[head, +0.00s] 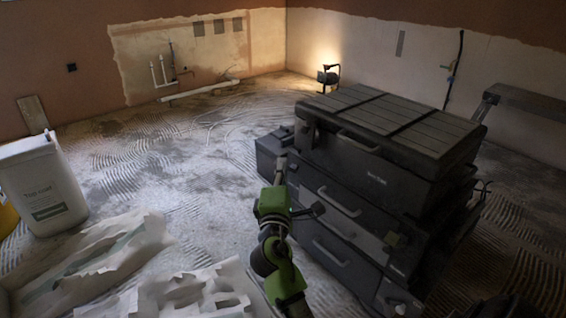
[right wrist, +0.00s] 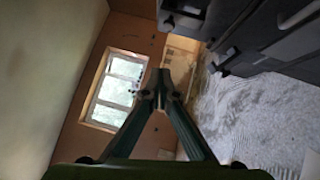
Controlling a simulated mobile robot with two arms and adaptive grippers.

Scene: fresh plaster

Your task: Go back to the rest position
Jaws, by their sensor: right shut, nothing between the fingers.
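My right gripper (head: 281,163) is raised in front of the left side of the black tool chest (head: 345,198), on a green and black arm. In the right wrist view its two fingers meet at the tips (right wrist: 160,80), shut with nothing between them. The tool chest shows at the upper right of that view, apart from the fingertips as far as I can tell. My left gripper is not in view.
A white tub (head: 42,185) stands at the left. Crumpled white sheets (head: 95,262) lie on the floor at the front left. A lit work lamp (head: 328,78) stands by the back wall. The dusty floor (head: 190,150) left of the chest is open. A window (right wrist: 117,92) shows in the wrist view.

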